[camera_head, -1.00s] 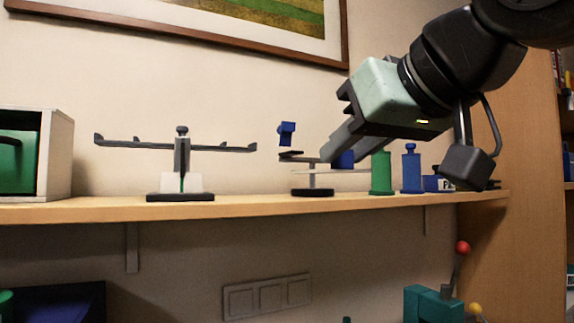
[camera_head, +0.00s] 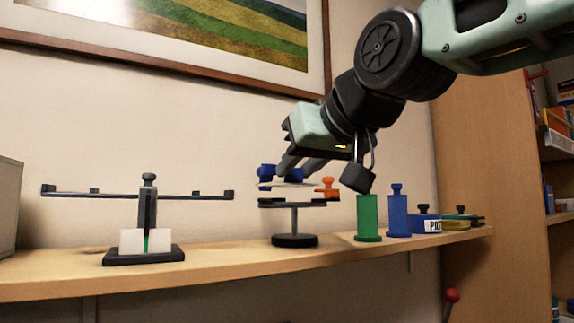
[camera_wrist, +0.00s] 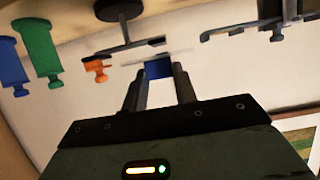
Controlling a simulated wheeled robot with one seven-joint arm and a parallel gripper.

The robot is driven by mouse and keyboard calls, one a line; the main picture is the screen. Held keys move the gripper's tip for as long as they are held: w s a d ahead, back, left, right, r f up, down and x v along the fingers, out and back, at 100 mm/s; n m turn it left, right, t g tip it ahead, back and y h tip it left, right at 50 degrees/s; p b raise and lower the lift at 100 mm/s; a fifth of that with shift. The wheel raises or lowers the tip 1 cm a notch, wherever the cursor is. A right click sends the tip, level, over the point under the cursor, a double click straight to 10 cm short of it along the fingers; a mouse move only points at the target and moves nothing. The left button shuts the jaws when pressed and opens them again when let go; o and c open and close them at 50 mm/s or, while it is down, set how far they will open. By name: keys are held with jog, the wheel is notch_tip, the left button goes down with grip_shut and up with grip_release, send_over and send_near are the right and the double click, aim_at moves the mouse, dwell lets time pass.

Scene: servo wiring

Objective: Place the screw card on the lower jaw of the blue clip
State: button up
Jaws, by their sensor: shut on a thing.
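The screw card (camera_head: 284,184) is a thin pale sheet with a blue block (camera_head: 294,174). My gripper (camera_head: 300,170) is shut on this block, which also shows between the fingertips in the wrist view (camera_wrist: 158,69). The blue clip (camera_head: 266,170) is at the left end of the small dark-based stand (camera_head: 294,222). The card is level with the clip's lower part and above the stand's bar. I cannot tell whether it touches the lower jaw. In the wrist view the card (camera_wrist: 150,57) is edge-on and the clip cannot be made out.
An orange clip (camera_head: 328,187) is on the stand's right end. Green (camera_head: 369,218) and blue (camera_head: 398,210) cylinders stand right of it on the wooden shelf (camera_head: 230,258). A larger balance-like stand (camera_head: 145,253) is at left, with bare shelf between the stands.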

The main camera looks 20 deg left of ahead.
aim_at(295, 170)
jog(key=shift+w+a+r, duration=0.1)
jog(key=shift+w+a, duration=0.4)
jog(key=shift+w+a+p, duration=0.85)
jog(key=shift+w+a, duration=0.05)
jog(key=shift+a, duration=0.2)
jog(key=shift+s+f, duration=0.15)
jog(key=shift+f, duration=0.5)
jog(key=shift+d+f, duration=0.15)
jog(key=shift+f, duration=0.05)
jog(key=shift+f+b, duration=0.2)
jog(key=shift+b, duration=0.15)
jog(key=o, duration=0.9)
jog(key=shift+o, duration=0.2)
jog(key=shift+r, duration=0.15)
